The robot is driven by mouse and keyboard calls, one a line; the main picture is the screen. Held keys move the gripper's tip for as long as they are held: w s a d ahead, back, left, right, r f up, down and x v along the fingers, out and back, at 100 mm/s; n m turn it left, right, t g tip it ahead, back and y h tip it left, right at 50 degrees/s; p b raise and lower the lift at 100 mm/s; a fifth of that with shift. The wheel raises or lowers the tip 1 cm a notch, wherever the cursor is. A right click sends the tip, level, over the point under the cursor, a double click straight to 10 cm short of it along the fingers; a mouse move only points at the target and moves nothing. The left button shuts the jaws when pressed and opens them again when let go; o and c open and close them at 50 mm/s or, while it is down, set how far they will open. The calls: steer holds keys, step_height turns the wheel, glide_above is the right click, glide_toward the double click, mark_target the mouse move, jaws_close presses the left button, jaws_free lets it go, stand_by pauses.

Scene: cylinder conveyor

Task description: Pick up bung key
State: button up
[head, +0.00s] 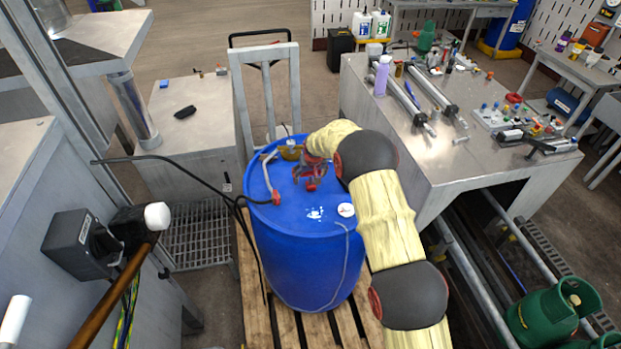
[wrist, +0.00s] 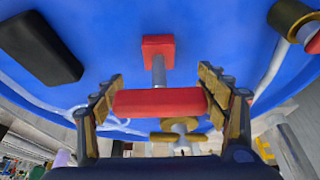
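The bung key appears to be the red T-shaped tool (wrist: 160,102) in the wrist view. It has a red crossbar, a short metal shaft and a red block at its far end. It is over the top of the blue drum (head: 312,245). My gripper (wrist: 160,92) has its fingers spread wide, one near each end of the red crossbar. I cannot tell whether the fingertips touch it. In the head view, my gripper (head: 310,172) is low over the drum top, and the arm hides part of the area.
A yellow fitting (head: 291,151), a grey hose or pipe with a red end (head: 269,182) and a white cap (head: 346,210) are on the drum top. The drum stands on a wooden pallet (head: 256,300). A cluttered metal bench (head: 440,150) is to the right.

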steer(key=c, duration=1.3)
steer(key=shift+c, duration=0.2)
